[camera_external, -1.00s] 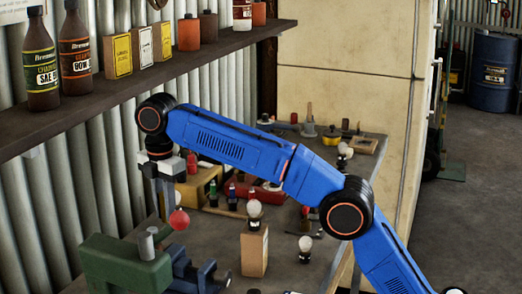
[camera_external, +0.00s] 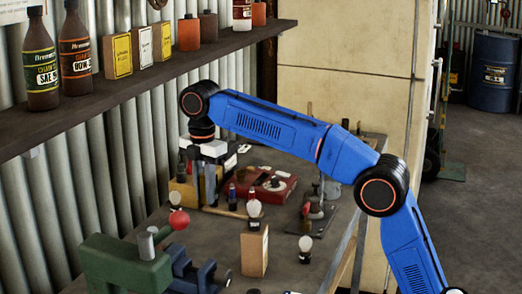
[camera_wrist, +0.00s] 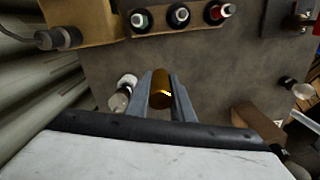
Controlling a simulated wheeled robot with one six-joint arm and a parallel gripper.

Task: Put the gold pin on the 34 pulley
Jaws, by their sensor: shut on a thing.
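My gripper (camera_external: 210,200) hangs over the workbench, pointing down. In the wrist view my gripper (camera_wrist: 161,95) is shut on the gold pin (camera_wrist: 160,88), a short, shiny, gold-brown cylinder between the two grey fingers. The pin is held above the bench; I cannot make it out in the external view. I cannot pick out a pulley marked 34 in either view. A rack (camera_wrist: 155,25) with several coloured-capped pieces, green, dark and red, lies beyond the fingertips.
A wooden block (camera_external: 254,252) and white-topped bulbs (camera_external: 305,243) stand on the bench. A red case (camera_external: 268,184) lies behind. The shelf (camera_external: 150,78) with bottles runs along the corrugated wall.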

